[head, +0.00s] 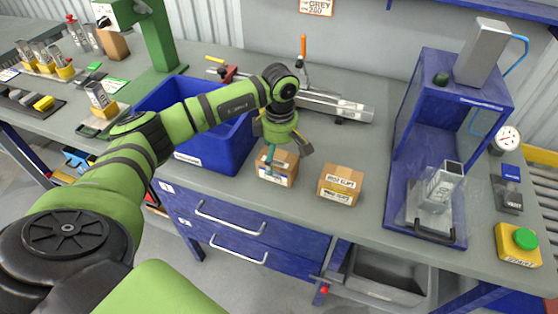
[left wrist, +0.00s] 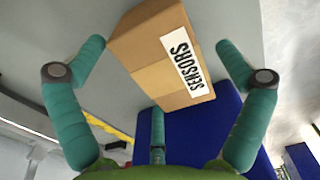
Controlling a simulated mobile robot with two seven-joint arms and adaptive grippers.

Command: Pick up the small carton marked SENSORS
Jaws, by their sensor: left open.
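The small carton marked SENSORS (left wrist: 166,60) is brown with a white label, and it sits between my left fingers in the left wrist view. In the left wrist view gaps show between the fingers and the carton's sides. My right gripper is not in view.
A second brown carton (head: 341,186) with a differently printed label stands to the right. The blue bin (head: 217,158) is close behind and left. A blue press frame (head: 424,150) stands farther right. Bench surface between the second carton and the press is clear.

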